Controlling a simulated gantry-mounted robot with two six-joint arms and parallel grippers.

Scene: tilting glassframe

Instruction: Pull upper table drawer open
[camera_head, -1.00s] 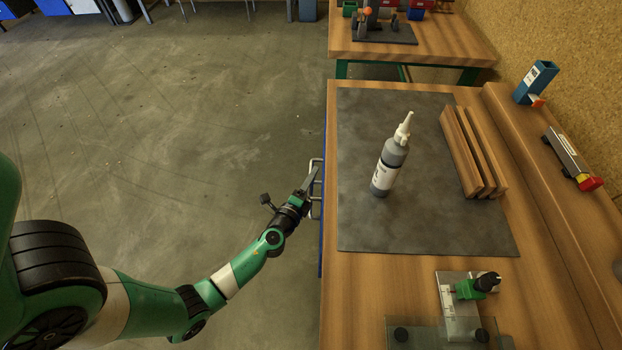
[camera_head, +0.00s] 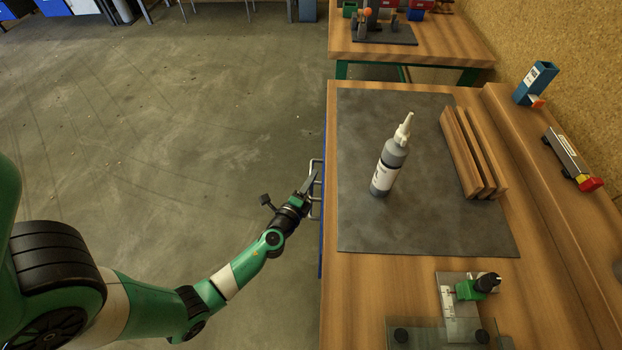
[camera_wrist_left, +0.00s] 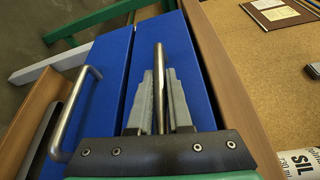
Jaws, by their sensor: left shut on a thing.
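The table's blue drawer fronts show in the left wrist view. The upper drawer (camera_wrist_left: 190,60) is the front nearest the tabletop, with a metal bar handle (camera_wrist_left: 160,58). The lower drawer (camera_wrist_left: 108,75) is beside it, with its own bar handle (camera_wrist_left: 76,112). My left gripper (camera_wrist_left: 160,92) is shut on the upper drawer's handle, one finger on each side of the bar. In the head view, my left gripper (camera_head: 310,186) is at the table's left side, by the handles. The drawer fronts are mostly hidden there under the tabletop edge. My right gripper is not in view.
The wooden table (camera_head: 345,290) carries a dark mat (camera_head: 430,225) with an upright bottle (camera_head: 389,170) and wooden strips (camera_head: 468,150). A clear plate fixture (camera_head: 440,330) is at the front. Open floor (camera_head: 200,130) lies left of the table.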

